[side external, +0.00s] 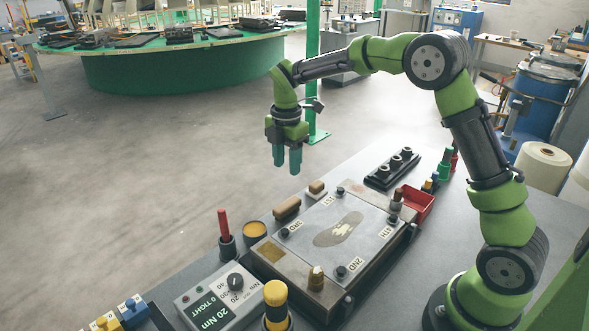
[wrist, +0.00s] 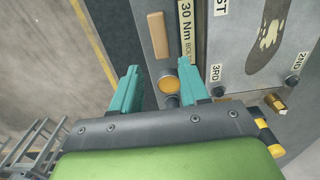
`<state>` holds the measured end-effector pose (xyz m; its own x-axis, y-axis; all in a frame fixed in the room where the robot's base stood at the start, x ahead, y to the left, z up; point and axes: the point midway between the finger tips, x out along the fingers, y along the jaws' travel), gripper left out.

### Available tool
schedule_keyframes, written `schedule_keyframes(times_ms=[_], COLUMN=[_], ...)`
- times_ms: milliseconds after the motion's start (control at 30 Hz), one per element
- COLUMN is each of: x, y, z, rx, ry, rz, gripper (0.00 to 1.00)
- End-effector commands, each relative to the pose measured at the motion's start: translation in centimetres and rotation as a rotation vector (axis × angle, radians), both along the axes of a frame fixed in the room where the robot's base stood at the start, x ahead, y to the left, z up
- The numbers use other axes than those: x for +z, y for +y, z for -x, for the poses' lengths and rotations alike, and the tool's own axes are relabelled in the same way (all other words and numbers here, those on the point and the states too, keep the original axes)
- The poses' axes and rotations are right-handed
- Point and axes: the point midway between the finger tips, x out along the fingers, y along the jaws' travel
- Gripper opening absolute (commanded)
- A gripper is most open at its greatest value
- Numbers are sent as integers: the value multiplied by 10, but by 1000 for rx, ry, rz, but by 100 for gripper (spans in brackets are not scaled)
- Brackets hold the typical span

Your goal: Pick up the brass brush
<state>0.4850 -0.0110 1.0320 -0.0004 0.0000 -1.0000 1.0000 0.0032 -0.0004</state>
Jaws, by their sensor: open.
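Two small wood-toned blocks lie by the far left edge of the metal plate in the side external view. The longer brown block (side external: 287,208) looks like a brush back; the smaller one (side external: 317,188) has a paler lower part. I cannot tell for certain which is the brass brush, as bristles are not clear. In the wrist view one tan block (wrist: 157,36) lies beyond the fingertips. My gripper (side external: 287,166) is open and empty, raised above the blocks with its teal fingers pointing down. The wrist view shows both fingers (wrist: 160,75) apart.
A round amber tin (side external: 255,230) stands near the blocks; it also shows between the fingers in the wrist view (wrist: 168,85). A red-handled tool (side external: 224,225) stands upright beside it. The bolted metal plate (side external: 310,262), torque box (side external: 215,302) and red bin (side external: 416,205) crowd the bench.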

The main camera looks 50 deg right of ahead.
Motion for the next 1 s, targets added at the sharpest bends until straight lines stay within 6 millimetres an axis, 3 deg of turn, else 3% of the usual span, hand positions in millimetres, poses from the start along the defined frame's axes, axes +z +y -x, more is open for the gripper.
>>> schedule_keyframes(times_ms=[100,300,567,900,1000], x=[-29,-68,-89,-134,-138], y=[0,0,0,1,1], z=[1,1,0,-1,-1], rx=[-1,-2,-2,-4,-4], ry=[6,4,0,2,0], rz=[0,0,0,0,0], gripper=[45,45,45,45,45])
